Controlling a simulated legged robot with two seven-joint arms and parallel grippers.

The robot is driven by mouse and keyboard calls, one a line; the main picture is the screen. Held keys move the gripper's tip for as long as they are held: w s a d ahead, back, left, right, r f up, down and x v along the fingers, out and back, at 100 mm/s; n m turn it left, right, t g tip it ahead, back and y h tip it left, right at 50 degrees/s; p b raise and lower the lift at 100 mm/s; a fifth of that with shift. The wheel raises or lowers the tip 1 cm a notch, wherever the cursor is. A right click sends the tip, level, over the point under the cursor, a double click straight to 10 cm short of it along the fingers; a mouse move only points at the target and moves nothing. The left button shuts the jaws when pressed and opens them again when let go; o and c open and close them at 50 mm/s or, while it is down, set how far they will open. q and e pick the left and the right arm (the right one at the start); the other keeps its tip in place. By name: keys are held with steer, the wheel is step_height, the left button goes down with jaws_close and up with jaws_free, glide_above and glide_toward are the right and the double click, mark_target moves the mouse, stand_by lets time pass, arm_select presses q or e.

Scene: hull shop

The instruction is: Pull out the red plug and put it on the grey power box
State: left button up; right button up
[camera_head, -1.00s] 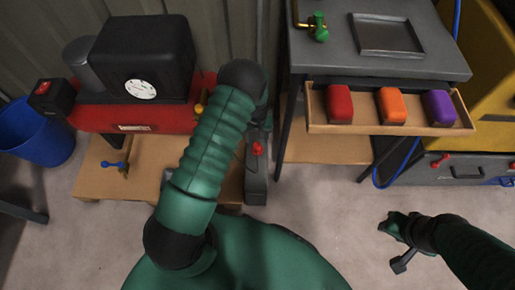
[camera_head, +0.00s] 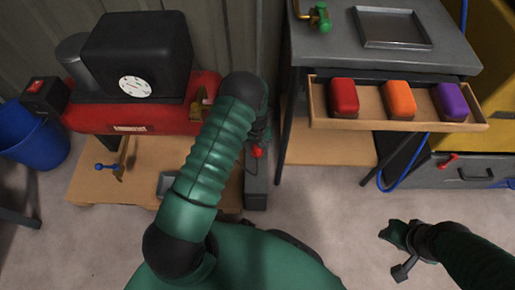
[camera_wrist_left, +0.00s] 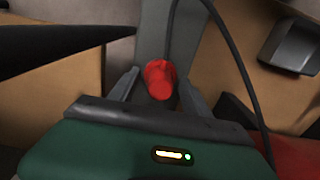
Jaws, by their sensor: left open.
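The red plug (camera_head: 257,152) sits at the grey upright strip (camera_head: 256,190) behind my left forearm. In the left wrist view the red plug (camera_wrist_left: 160,78) lies between the two fingers of my open left gripper (camera_wrist_left: 158,92); I cannot tell whether they touch it. A black cable runs close by. In the head view the left fingers are mostly hidden by the arm. A small grey box (camera_head: 167,183) lies on the wooden platform; I cannot tell if it is the power box. My right gripper (camera_head: 398,250) is low at the right, away from everything.
A red tank (camera_head: 140,118) with a black housing stands on the wooden platform (camera_head: 90,185) at left. A blue bucket (camera_head: 30,140) is beside it. A grey table (camera_head: 450,55) has an open drawer (camera_head: 395,122) with red, orange and purple blocks. The floor in front is clear.

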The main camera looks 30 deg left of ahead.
arm_select(q)
steer(key=shift+p, duration=0.35)
stand_by(0.5)
jaws_close()
stand_by(0.4)
steer(key=shift+r, duration=0.15)
steer(key=shift+r+p, duration=2.55)
steer(key=shift+r, duration=0.35)
steer(key=shift+f, duration=0.1)
